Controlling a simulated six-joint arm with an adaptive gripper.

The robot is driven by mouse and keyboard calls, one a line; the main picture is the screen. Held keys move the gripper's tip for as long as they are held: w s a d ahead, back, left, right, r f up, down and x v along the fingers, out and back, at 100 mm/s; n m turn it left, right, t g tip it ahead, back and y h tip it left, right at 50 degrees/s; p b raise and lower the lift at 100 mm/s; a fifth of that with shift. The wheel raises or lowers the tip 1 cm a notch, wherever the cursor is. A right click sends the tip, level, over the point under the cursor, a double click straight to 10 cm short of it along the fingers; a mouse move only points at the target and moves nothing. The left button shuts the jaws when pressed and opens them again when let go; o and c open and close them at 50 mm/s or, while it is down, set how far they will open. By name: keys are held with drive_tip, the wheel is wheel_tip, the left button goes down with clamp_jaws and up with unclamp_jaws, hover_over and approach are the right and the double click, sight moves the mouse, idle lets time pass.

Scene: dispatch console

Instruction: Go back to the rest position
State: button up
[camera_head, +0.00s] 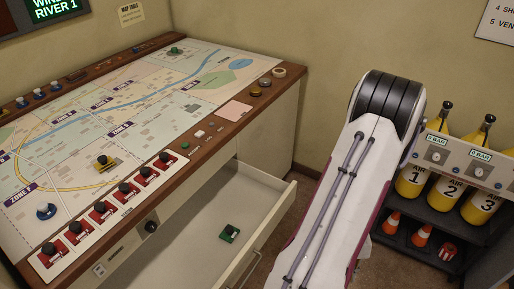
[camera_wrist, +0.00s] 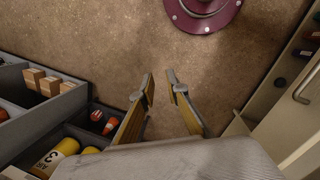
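My gripper (camera_wrist: 160,80) shows in the wrist view with its two fingers apart and nothing between them. It hangs over bare brown floor, between a rack on the left and the console cabinet on the right. In the head view my white arm covers the right middle of the picture, and the gripper itself is hidden there.
The map console (camera_head: 120,85) carries red-based knobs along its front. Its drawer (camera_head: 262,240) stands open with a green piece (camera_head: 229,234) inside. The floor (camera_wrist: 110,45) below is clear.

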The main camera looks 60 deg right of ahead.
drive_tip(key=w+a+r+n+h, duration=0.15)
drive_tip(key=w+a+r, duration=0.25)
drive_tip(key=w+r, duration=0.55)
drive_tip(key=w+a+r+n, duration=0.2)
drive_tip(key=w+a+r, duration=0.2)
drive_tip(key=w+r, duration=0.55)
drive_tip(key=w+a+r+n+t, duration=0.3)
drive_tip(key=a+r, duration=0.6)
drive_tip(key=a, duration=0.4)
drive_tip(key=w+a+r+n+t, duration=0.4)
drive_tip(key=w+a+r+n, duration=0.2)
drive_tip(key=a+r, duration=0.4)
drive_tip(key=a, duration=0.4)
drive_tip(key=shift+w+a+r+t+y, duration=0.2)
drive_tip(key=shift+a+t+y, duration=0.1)
drive_tip(key=shift+y, duration=0.05)
